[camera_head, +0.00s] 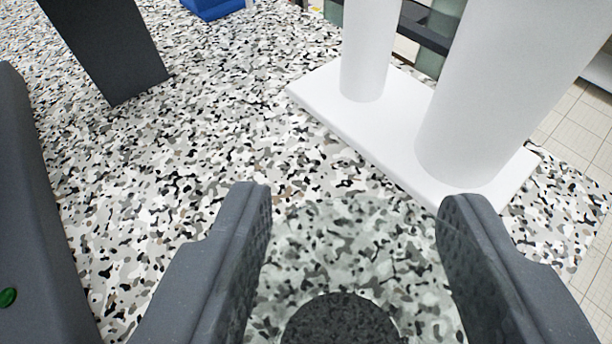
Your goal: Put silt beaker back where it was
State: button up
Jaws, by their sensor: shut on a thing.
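My gripper (355,212) is at the bottom of the view, with a dark grey finger on each side. It is shut on a clear glass beaker (352,250), which I take to be the silt beaker. Dark grey grainy material (340,322) shows inside the beaker, low in the picture. The speckled surface shows through the glass. The beaker's bottom edge is cut off by the frame, and I cannot tell whether it touches the counter.
The speckled black, white and grey counter (215,150) is clear at centre left. A white stand (345,115) with two thick white columns is close ahead on the right. A dark grey block (110,50) stands upper left, a dark grey body (35,220) at the left edge, a blue object (212,8) at the top.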

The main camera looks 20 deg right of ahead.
aim_at(336, 282)
jog(key=shift+w, duration=0.65)
jog(key=shift+f+b, duration=0.4)
jog(key=shift+f, duration=1.4)
jog(key=shift+f, duration=0.15)
jog(key=o, duration=1)
jog(key=shift+o, duration=0.2)
jog(key=shift+r, duration=0.2)
jog(key=p+v, duration=0.1)
jog(key=v, duration=1.1)
jog(key=shift+s+f, duration=0.1)
